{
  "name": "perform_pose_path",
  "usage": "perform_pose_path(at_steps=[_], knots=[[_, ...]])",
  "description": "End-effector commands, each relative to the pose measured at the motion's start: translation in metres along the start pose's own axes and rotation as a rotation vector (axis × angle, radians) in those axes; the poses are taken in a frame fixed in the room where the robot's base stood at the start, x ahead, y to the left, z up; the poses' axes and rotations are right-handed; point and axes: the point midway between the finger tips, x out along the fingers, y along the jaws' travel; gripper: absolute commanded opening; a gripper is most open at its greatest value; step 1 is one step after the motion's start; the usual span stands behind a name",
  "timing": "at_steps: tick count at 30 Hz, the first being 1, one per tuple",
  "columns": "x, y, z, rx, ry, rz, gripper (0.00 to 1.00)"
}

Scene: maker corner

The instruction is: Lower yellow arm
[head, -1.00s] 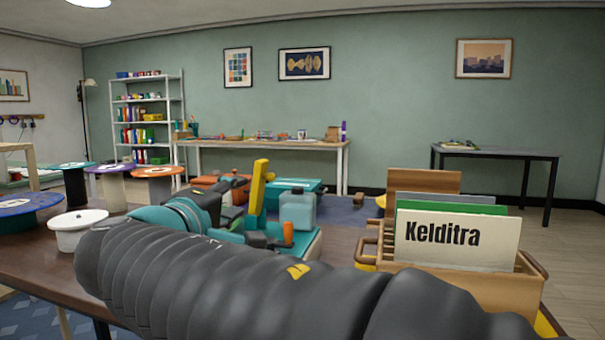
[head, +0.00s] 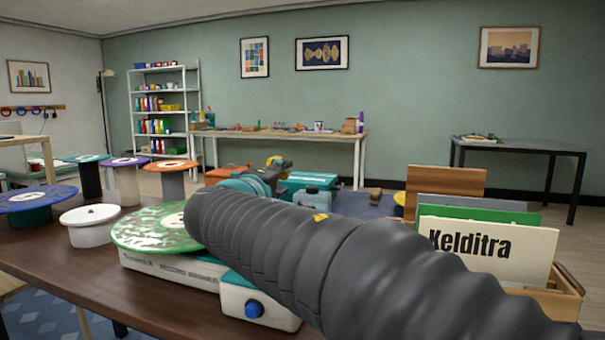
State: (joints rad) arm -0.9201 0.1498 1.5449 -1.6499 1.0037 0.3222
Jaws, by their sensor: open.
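A small rounded patch of yellow (head: 275,160) shows just above my wrist; it may be the top of the yellow arm, and the rest is hidden behind my arm. My gripper (head: 284,165) is at this patch, small and partly hidden by my teal wrist. I cannot tell whether it touches the yellow. A white device (head: 175,269) with a blue knob (head: 254,308) lies on the brown table, bearing a green patterned disc (head: 150,232). A teal and grey block (head: 314,194) stands behind my arm.
A wooden file holder (head: 545,300) with a card reading "Kelditra" stands at the right. A white lidded pot (head: 89,225) and a blue disc (head: 35,198) on a stand are at the left. The front left tabletop (head: 75,270) is clear.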

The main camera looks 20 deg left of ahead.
Motion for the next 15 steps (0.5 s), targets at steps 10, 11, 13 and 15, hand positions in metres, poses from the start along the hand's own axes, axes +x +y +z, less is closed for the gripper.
perform_pose_path(at_steps=[10, 11, 13, 15], knots=[[0.023, 0.0, 0.0, -0.001, 0.001, 0.0, 0.43], [0.023, 0.0, 0.0, -0.001, 0.001, 0.0, 0.43], [0.023, 0.0, 0.0, -0.001, 0.001, 0.0, 0.43], [0.023, 0.0, 0.0, -0.001, 0.001, 0.0, 0.43]])
